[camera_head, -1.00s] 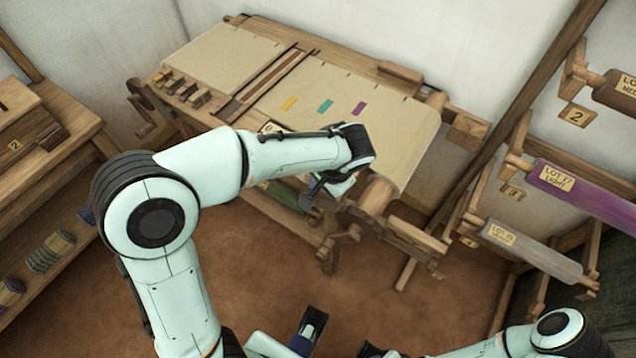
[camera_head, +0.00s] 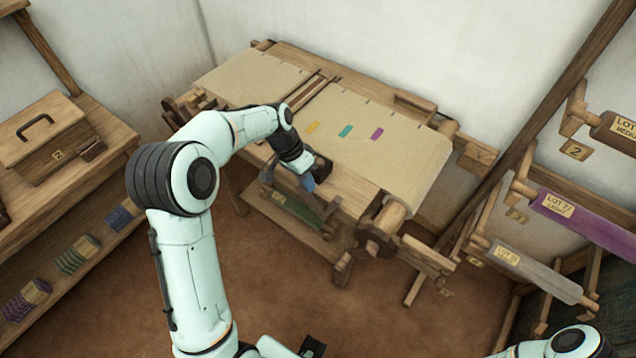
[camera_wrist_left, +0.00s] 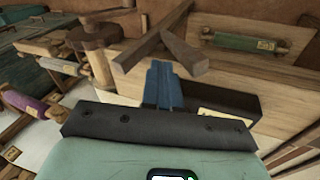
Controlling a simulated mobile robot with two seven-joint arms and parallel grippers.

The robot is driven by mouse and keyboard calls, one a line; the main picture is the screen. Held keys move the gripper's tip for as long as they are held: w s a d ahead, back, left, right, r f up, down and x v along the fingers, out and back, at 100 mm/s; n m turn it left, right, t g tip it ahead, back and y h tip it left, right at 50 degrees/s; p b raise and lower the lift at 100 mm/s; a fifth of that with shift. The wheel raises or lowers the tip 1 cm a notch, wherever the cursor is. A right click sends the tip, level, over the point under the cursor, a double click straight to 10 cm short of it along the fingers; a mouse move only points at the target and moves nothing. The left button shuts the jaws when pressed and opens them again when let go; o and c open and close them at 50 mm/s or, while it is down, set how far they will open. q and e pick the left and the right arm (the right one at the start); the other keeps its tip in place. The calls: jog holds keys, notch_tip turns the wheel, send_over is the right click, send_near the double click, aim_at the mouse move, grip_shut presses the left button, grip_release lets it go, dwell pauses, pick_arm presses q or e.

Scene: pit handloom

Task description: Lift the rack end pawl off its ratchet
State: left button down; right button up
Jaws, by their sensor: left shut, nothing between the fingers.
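My left gripper (camera_head: 305,183) is in front of the loom's front edge, pointing down, with its fingers together and nothing between them. In the left wrist view its blue fingertips (camera_wrist_left: 163,85) are shut. Close beyond them are two crossing wooden bars (camera_wrist_left: 152,45); I cannot tell whether they touch. A dark round wooden wheel (camera_wrist_left: 95,36) stands up and left of them. At the loom's front right corner is a dark wooden wheel-like part (camera_head: 375,240), perhaps the ratchet. I cannot pick out the pawl for sure. A dark part of mine at the bottom edge may be the right gripper.
The loom's cloth (camera_head: 360,130) carries yellow, teal and purple marks. A rack on the right holds labelled rolls, one purple (camera_head: 590,220). A shelf bench (camera_head: 90,165) stands at left with a wooden box (camera_head: 45,145). The floor (camera_head: 300,290) before the loom is clear.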

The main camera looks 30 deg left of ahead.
aim_at(298, 186)
pick_arm(q)
jog(key=shift+a+f+h, duration=0.35)
jog(key=shift+a+h, duration=0.25)
jog(key=shift+a, duration=0.25)
jog(key=shift+a+f, duration=0.4)
jog(key=shift+a, duration=0.3)
jog(key=shift+a+f, duration=0.1)
